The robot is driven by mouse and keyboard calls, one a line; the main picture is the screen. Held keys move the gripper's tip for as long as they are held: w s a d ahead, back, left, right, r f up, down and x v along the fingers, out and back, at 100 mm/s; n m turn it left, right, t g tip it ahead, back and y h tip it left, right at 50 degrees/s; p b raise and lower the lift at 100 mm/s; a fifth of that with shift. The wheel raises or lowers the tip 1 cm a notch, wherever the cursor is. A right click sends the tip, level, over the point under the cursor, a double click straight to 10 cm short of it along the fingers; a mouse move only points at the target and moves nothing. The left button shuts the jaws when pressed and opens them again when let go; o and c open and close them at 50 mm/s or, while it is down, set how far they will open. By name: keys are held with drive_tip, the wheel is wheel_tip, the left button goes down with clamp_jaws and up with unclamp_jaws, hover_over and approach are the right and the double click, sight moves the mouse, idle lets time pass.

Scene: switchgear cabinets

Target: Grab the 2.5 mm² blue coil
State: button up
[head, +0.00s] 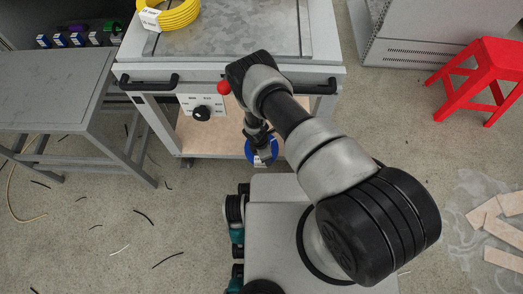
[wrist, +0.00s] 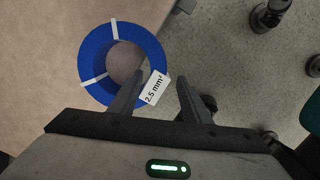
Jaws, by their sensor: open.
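The blue coil (wrist: 93,52) has white ties and a white tag (wrist: 153,88) reading "2.5 mm²". It lies on the wooden lower shelf (wrist: 40,95) of the grey cart, near the shelf's edge. In the head view the coil (head: 249,151) is partly covered by my gripper (head: 264,150). In the wrist view my gripper (wrist: 160,80) is open, with the tag between its fingers.
A grey table (head: 50,90) stands left, a red stool (head: 485,75) right. Wire scraps and boards (head: 500,220) lie on the floor.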

drive_tip(key=f+b, duration=0.2)
drive_tip(key=f, duration=0.1)
drive_tip(key=w+f+b, duration=0.1)
drive_tip(key=f, duration=0.1)
drive_tip(key=shift+d, duration=0.3)
drive_tip(key=shift+r, duration=0.1)
drive_tip(key=shift+s, duration=0.1)
clamp_jaws()
